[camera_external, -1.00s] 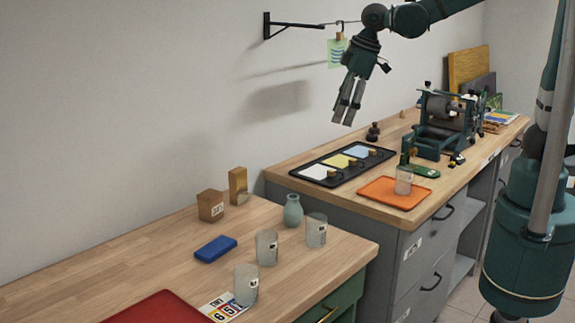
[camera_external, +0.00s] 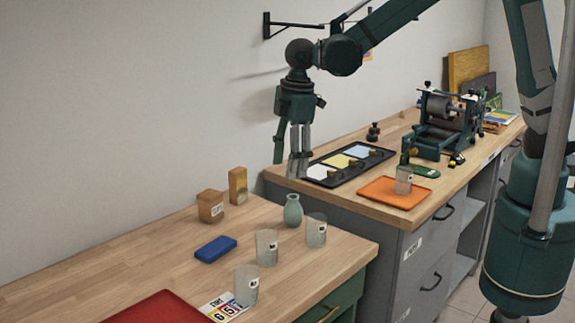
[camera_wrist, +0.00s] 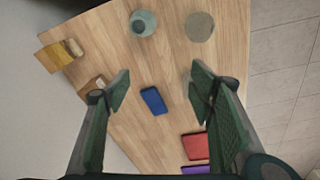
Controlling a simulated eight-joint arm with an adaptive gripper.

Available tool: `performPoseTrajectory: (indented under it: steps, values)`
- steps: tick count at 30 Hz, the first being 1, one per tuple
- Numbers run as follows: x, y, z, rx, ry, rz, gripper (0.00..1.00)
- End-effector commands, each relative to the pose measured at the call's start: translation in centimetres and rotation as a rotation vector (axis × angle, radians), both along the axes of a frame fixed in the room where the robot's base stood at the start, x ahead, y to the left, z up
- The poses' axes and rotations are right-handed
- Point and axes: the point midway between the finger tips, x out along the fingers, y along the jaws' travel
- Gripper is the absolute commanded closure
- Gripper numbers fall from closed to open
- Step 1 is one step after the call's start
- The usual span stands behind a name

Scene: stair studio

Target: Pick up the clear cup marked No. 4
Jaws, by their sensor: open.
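Clear cups with small labels stand upright in the external view. Three are on the near wooden counter: a rear right cup (camera_external: 316,232), a middle cup (camera_external: 267,248) and a front cup (camera_external: 246,288). Another clear cup (camera_external: 404,181) stands on the orange tray (camera_external: 378,196) on the far counter. The labels are too small to read, so I cannot tell which is No. 4. My gripper (camera_external: 297,168) is open and empty, pointing down above and behind the near counter. In the wrist view my gripper (camera_wrist: 160,84) spans the counter, with one round clear cup (camera_wrist: 200,27) at the top.
A green vase (camera_external: 293,211) stands beside the cups. A blue box (camera_external: 216,249), two wooden blocks (camera_external: 211,207), a number card (camera_external: 224,308) and a red tray (camera_external: 155,308) share the counter. A black tray (camera_external: 342,163) and a press (camera_external: 445,122) occupy the far counter.

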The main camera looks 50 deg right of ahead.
Motion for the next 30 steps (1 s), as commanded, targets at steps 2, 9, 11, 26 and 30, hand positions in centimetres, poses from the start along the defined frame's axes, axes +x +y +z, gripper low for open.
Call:
performPoseTrajectory:
  steps: [2, 9, 11, 26, 30]
  values:
    - [-0.3, 2.1, -1.2, -0.011, 0.01, 0.039, 0.46]
    - [-1.9, 7.7, -4.9, -0.046, 0.041, 0.155, 0.46]
    - [-2.4, 9.0, -5.8, -0.055, 0.049, 0.184, 0.46]
    - [-4.6, 13.7, -9.7, -0.088, 0.078, 0.291, 0.46]
    - [-4.6, 13.6, -9.7, -0.088, 0.078, 0.291, 0.46]
